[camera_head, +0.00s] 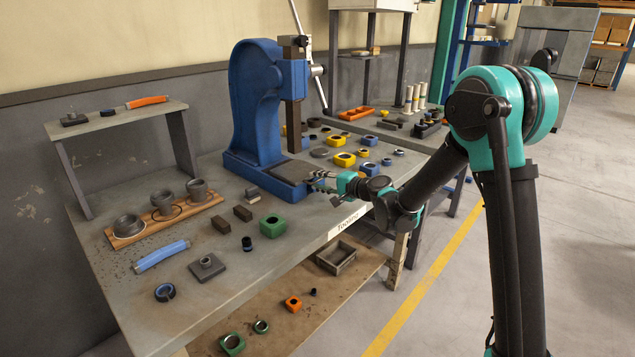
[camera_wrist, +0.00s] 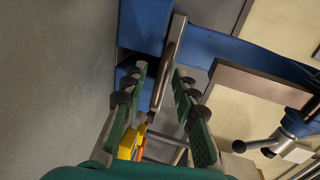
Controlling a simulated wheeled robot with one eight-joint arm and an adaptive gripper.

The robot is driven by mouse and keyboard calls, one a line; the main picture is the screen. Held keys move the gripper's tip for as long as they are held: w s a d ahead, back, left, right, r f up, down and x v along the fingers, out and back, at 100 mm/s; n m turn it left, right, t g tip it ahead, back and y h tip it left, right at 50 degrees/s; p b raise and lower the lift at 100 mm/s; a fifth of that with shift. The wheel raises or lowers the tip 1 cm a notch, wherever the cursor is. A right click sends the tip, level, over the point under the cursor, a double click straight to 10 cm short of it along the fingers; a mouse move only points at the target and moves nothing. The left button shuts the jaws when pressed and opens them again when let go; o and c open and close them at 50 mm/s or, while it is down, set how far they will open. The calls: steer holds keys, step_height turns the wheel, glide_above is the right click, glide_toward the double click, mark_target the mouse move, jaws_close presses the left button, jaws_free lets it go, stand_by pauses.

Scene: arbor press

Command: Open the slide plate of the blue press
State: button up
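The blue press (camera_head: 258,95) stands upright on the workbench in the head view. Its dark slide plate (camera_head: 283,172) lies flat on the low blue base, and I cannot tell how far it is slid. My gripper (camera_head: 322,183) is at the front right edge of that base. In the wrist view my gripper (camera_wrist: 160,95) has its two green-padded fingers apart. A narrow grey metal bar (camera_wrist: 172,55) runs into the gap between them, beside blue press parts (camera_wrist: 145,25). I cannot tell whether the bar belongs to the slide plate, and no finger clearly touches it.
Yellow and blue rings (camera_head: 343,159) lie right of the press, close to my gripper. A wooden holder with cups (camera_head: 130,230) is at left. The press lever (camera_head: 310,55) rises above.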

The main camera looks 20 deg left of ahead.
steer(key=shift+w+a, duration=0.15)
steer(key=shift+a, duration=0.1)
steer(key=shift+c, duration=0.6)
jaws_close()
